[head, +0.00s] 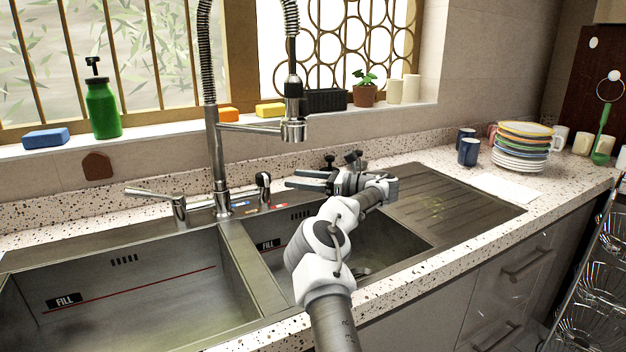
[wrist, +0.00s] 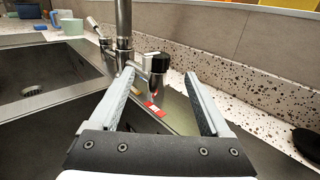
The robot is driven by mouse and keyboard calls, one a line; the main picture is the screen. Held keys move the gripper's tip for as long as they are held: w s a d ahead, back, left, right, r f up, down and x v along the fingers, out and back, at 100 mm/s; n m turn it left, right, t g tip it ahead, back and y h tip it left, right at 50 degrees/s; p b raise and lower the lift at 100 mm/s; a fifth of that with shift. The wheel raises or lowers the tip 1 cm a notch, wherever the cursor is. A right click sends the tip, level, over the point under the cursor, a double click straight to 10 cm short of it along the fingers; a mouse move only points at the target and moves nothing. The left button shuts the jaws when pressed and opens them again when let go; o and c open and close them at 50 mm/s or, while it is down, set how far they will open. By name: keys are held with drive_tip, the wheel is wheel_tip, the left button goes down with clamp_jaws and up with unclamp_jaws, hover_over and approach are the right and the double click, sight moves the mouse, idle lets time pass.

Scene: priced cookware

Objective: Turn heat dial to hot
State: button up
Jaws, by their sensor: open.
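The heat dial (head: 263,181) is a short metal post with a dark cap, standing on the sink deck right of the tall spring faucet. It also shows in the wrist view (wrist: 158,64), between and beyond my fingertips. A red label (wrist: 154,109) lies on the deck in front of it. In the head view, blue (head: 251,210) and red (head: 282,207) marks lie near the dial's base. My gripper (head: 289,180) is open and empty, just right of the dial, with its fingers pointing left. It also shows in the wrist view (wrist: 159,77). Contact with the dial is not visible.
The spring faucet (head: 220,160) and a side lever (head: 178,205) stand left of the dial. Two sink basins lie in front. A speckled backsplash (wrist: 245,105) runs close behind my gripper. A ribbed drainboard (head: 450,205) is clear at right, with stacked plates (head: 519,160) beyond.

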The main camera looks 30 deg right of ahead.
drive_tip(key=v, duration=0.3)
drive_tip(key=shift+s+d, duration=0.25)
drive_tip(key=shift+s, duration=0.05)
